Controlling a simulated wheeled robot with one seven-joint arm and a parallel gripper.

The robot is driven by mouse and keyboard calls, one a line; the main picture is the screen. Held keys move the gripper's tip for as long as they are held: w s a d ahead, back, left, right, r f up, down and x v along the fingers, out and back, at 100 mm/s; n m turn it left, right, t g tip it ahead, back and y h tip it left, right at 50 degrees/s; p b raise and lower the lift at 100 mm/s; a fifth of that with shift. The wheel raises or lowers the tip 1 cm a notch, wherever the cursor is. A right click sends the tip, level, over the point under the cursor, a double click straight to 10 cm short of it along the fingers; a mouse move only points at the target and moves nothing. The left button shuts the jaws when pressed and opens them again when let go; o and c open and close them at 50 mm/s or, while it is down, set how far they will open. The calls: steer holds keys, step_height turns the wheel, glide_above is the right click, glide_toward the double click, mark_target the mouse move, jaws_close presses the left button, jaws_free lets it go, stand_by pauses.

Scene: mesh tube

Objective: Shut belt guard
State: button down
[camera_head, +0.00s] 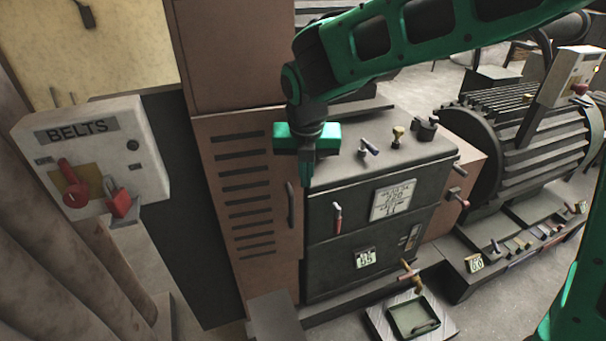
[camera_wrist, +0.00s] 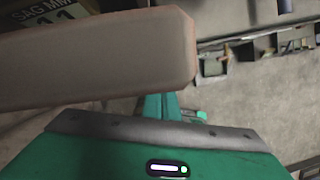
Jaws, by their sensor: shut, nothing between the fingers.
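A brown louvred panel (camera_head: 240,190), which looks like the belt guard, stands upright left of the black machine housing (camera_head: 365,225). It has a dark upright handle (camera_head: 291,205) near its right edge. I cannot tell from the head view how far it stands open. My gripper (camera_head: 307,178) points down, shut and empty, by the panel's upper right edge and in front of the housing's top. In the wrist view a thick brown slab (camera_wrist: 100,60), probably the panel's edge, is close beside the green fingers (camera_wrist: 155,106). I cannot tell whether they touch.
A grey BELTS control box (camera_head: 95,160) with red switches is at left, near thick pipes. Small levers stand on the housing's top. A ribbed drum (camera_head: 520,140) is at right. A tray (camera_head: 412,316) lies on the floor, which is open at lower right.

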steer(key=s+d+r, duration=0.2)
steer(key=s+r, duration=0.3)
steer(key=r, duration=0.5)
steer(key=s+d+f+m+t+y, duration=0.1)
steer(key=d+f+m+y, duration=0.35)
steer(key=m, duration=1.15)
steer(key=shift+y, duration=0.75)
steer(key=shift+w+a+f, duration=0.9)
steer(key=shift+w+f, duration=0.25)
steer(key=shift+w+a+f, duration=0.85)
steer(key=shift+w+f, duration=0.25)
steer(key=shift+w, duration=0.1)
steer(key=shift+w+a+f, duration=0.9)
steer(key=shift+w+f, duration=0.25)
steer(key=shift+w, duration=0.1)
